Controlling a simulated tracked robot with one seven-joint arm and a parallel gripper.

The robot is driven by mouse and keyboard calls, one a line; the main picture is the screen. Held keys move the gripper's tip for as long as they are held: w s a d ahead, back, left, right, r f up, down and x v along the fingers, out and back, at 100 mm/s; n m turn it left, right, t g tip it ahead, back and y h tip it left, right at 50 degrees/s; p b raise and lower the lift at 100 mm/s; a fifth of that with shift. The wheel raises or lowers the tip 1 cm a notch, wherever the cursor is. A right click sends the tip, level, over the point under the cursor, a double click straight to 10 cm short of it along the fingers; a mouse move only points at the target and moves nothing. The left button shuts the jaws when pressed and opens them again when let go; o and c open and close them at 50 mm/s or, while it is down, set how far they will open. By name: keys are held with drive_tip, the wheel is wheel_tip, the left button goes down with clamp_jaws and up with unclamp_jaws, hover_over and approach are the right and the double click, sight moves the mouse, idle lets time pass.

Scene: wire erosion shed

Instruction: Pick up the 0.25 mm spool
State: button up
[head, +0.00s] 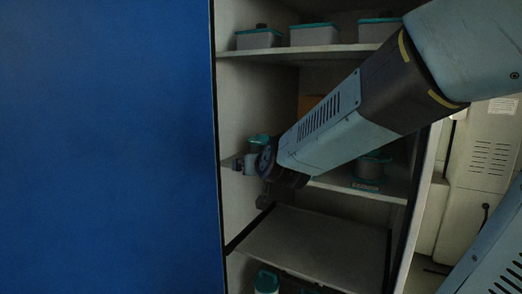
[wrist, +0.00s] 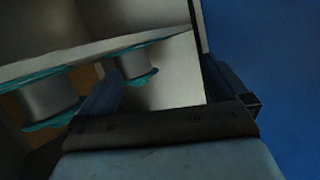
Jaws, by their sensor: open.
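Two spools with teal flanges and grey bodies stand on the middle shelf (head: 398,192). The left spool (head: 257,143) is partly hidden behind my gripper; the right spool (head: 372,168) is partly hidden by my arm. In the wrist view a nearer-looking spool (wrist: 48,95) is at the left and a smaller-looking one (wrist: 134,64) is near the left finger. No size marking is legible, so I cannot tell which is 0.25 mm. My gripper (wrist: 160,72) is open, with nothing held between its fingers; in the head view it (head: 250,180) is at the shelf's left end.
A large blue panel (head: 105,150) borders the cabinet's left side. Teal-lidded boxes (head: 313,36) stand on the upper shelf. A bare lower shelf (head: 315,248) lies below my gripper. A teal-capped container (head: 266,283) is at the bottom. Beige equipment (head: 487,160) stands at the right.

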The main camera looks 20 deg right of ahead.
drive_tip(key=w+d+m+t+h, duration=0.1)
drive_tip(key=w+h, duration=0.1)
drive_tip(key=w, duration=0.2)
drive_tip(key=w+d+m+t+h, duration=0.1)
drive_tip(key=w+d+h, duration=0.1)
drive_tip(key=w, duration=0.2)
drive_tip(key=w+d+f+m+t+h, duration=0.1)
drive_tip(key=w+d+h, duration=0.1)
drive_tip(key=w, duration=0.2)
drive_tip(key=shift+w+d, duration=0.15)
drive_tip(key=shift+w, duration=0.2)
drive_tip(key=shift+r+x, duration=0.2)
drive_tip(key=shift+x, duration=1.2)
drive_tip(key=shift+r+x, duration=0.15)
drive_tip(key=shift+x, duration=1.2)
drive_tip(key=shift+d, duration=0.2)
drive_tip(key=c, duration=1.5)
drive_tip(key=shift+r, duration=0.2)
